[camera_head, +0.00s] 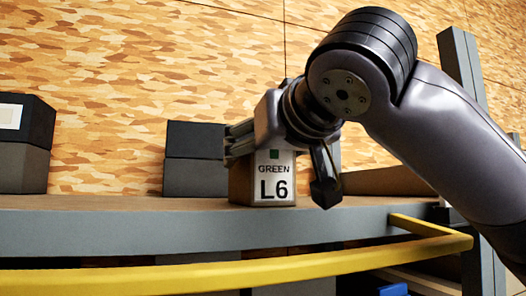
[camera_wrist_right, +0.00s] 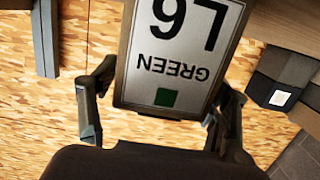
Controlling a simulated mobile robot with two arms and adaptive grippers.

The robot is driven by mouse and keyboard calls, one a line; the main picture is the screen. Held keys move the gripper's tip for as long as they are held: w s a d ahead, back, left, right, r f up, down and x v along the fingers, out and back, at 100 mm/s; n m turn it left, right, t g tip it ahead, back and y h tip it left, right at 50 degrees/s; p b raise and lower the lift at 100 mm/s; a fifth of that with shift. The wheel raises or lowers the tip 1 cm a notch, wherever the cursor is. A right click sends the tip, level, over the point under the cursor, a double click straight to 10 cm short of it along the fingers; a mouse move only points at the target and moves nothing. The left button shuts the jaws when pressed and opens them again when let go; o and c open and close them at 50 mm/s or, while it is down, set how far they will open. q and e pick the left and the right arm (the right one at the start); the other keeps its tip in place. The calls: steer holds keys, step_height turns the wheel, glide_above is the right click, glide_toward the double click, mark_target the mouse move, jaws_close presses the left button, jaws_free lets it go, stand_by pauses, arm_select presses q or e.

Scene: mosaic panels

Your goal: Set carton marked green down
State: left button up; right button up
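The carton marked GREEN L6 (camera_head: 265,184) is a brown box with a white label and a green square. It stands upright at the front edge of the shelf (camera_head: 150,228), its base appearing to rest on the board. My right gripper (camera_head: 281,166) is at the carton's upper part, with one finger on each side. In the right wrist view the carton (camera_wrist_right: 180,55) shows upside down between the two fingers, with a visible gap at the left finger. The right finger looks close to the carton. My right gripper is open. My left gripper is out of view.
Dark boxes (camera_head: 195,180) are stacked left of the carton, and another dark stack (camera_head: 24,170) stands at the far left. A yellow rail (camera_head: 240,275) runs before the shelf. A grey upright (camera_head: 462,75) is at the right. Shelf space between the stacks is clear.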

steer(key=shift+w+d, duration=0.15)
steer(key=shift+d, duration=0.1)
steer(key=shift+a, duration=0.1)
steer(key=shift+s, duration=0.2)
steer(key=b+v, duration=0.6)
steer(key=v, duration=0.5)
steer(key=shift+s, duration=0.4)
steer(key=shift+r, duration=0.1)
